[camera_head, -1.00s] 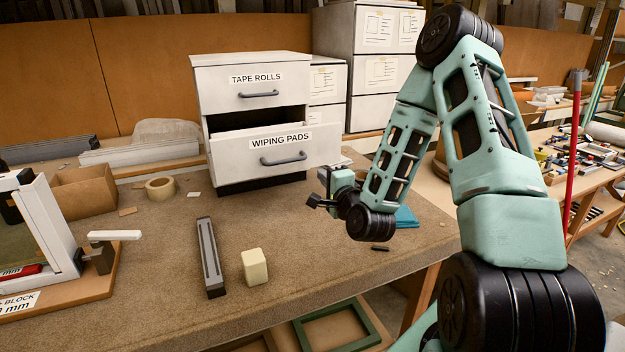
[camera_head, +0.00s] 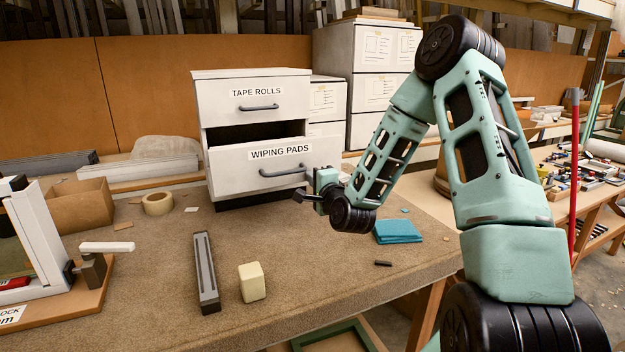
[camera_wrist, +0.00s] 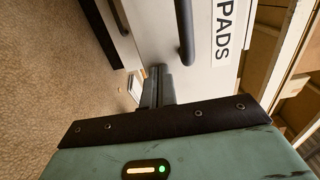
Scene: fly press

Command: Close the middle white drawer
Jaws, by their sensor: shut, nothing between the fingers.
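The white drawer labelled WIPING PADS (camera_head: 231,175) is pulled out, with a dark gap above its front. It sits below the shut TAPE ROLLS drawer (camera_head: 228,104) in a white cabinet on the bench. Its grey bar handle (camera_head: 283,170) also shows in the wrist view (camera_wrist: 185,30). My gripper (camera_head: 298,197) is shut and empty, near the lower right part of the drawer front. In the wrist view, the closed fingers (camera_wrist: 157,78) point at the drawer front near its lower edge; I cannot tell whether they touch it.
A teal stack of pads (camera_head: 398,231) lies right of my gripper. A grey metal bar (camera_head: 206,272) and a cream block (camera_head: 252,283) lie on the front of the bench. A tape roll (camera_head: 158,203) and an open cardboard box (camera_head: 82,205) stand to the left.

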